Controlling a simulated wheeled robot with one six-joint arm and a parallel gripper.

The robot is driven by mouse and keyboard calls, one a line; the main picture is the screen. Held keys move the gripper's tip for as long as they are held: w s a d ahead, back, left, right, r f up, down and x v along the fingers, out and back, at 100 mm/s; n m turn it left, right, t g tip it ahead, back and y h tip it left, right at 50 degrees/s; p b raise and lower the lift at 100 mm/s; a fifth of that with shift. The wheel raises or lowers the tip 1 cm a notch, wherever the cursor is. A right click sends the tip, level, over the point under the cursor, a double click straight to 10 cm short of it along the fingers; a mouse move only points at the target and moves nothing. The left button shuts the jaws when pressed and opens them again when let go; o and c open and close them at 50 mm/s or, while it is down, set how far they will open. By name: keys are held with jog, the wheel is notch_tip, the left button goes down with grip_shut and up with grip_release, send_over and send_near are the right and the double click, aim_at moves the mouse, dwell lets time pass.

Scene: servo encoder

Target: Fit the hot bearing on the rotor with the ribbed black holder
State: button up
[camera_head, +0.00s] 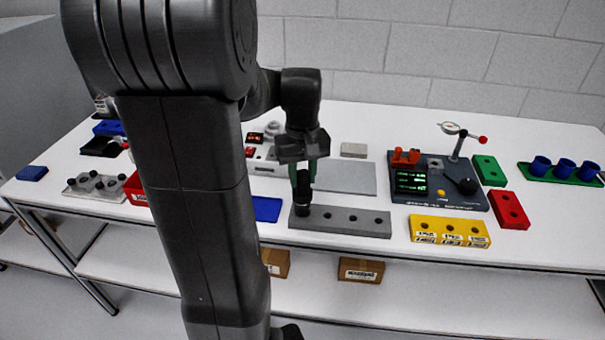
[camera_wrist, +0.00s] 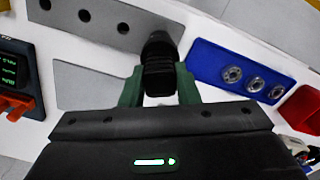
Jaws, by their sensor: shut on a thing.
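My gripper (camera_head: 303,168) is shut on the ribbed black holder (camera_head: 303,190), which is upright. In the wrist view the holder (camera_wrist: 158,68) sits between the two green fingers. Its lower end is at the left end of the grey bar (camera_head: 345,219), over or in the end hole; I cannot tell which. The bar's other holes look empty. Several silver rings, which look like bearings, lie on a blue tray (camera_wrist: 206,62) beside the holder in the wrist view. I cannot make out which bearing is hot, or surely identify the rotor.
A yellow block (camera_head: 449,231), red block (camera_head: 509,210) and blue cups (camera_head: 565,168) stand farther right. My arm hides part of the left table.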

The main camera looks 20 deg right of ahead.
jog(key=shift+r+p, duration=0.65)
jog(key=shift+r, duration=0.05)
dwell(0.7)
jog(key=shift+r+p, duration=2.8)
jog(key=shift+r, duration=0.4)
